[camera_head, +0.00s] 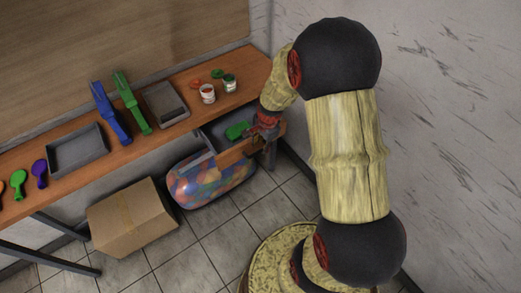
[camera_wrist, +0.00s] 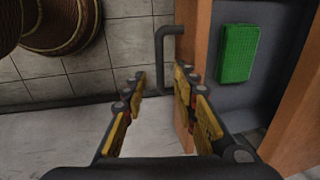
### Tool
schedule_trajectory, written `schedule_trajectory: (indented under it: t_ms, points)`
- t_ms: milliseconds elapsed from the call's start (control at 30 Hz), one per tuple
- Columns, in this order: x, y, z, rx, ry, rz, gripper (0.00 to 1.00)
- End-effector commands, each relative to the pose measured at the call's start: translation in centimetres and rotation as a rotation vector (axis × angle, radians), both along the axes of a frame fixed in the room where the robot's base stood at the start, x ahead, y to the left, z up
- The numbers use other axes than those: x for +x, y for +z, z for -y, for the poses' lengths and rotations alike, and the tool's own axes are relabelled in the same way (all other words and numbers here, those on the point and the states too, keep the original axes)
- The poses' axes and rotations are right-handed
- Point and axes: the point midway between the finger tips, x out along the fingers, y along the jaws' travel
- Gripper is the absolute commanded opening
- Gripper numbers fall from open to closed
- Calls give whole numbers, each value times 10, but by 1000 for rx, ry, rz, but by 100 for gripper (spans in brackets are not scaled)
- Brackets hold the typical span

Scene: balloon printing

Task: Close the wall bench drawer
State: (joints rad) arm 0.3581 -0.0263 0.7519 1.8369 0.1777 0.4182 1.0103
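The wall bench drawer (camera_head: 238,151) hangs open under the right part of the bench, its wooden front standing out from the bench. In the wrist view its wooden front (camera_wrist: 196,40) runs upright right of centre, with a dark bar handle (camera_wrist: 163,48) on its left side. A green block (camera_wrist: 238,53) lies inside on the grey drawer floor. My gripper (camera_wrist: 160,82) is open and empty at the front; its right finger overlaps the front panel in view, its left finger is outside. I cannot tell whether it touches. In the head view my gripper (camera_head: 266,124) partly hides the drawer's right end.
The wooden bench (camera_head: 100,167) carries grey trays, blue and green tools, paint jars (camera_head: 208,93) and coloured paddles. A cardboard box (camera_head: 133,218) and a clear container of coloured balloons (camera_head: 212,183) stand on the floor below. A wall (camera_head: 440,120) is close on the right.

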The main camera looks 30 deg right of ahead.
Motion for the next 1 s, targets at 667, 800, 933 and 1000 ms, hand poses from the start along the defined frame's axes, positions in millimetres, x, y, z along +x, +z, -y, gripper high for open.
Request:
schedule_trajectory:
  t_ms: [667,800,933,1000]
  points:
    - [7,-35,0,-1,2,1,21]
    - [7,-35,0,-1,2,1,13]
    - [7,-35,0,-1,2,1,5]
    - [7,-35,0,-1,2,1,1]
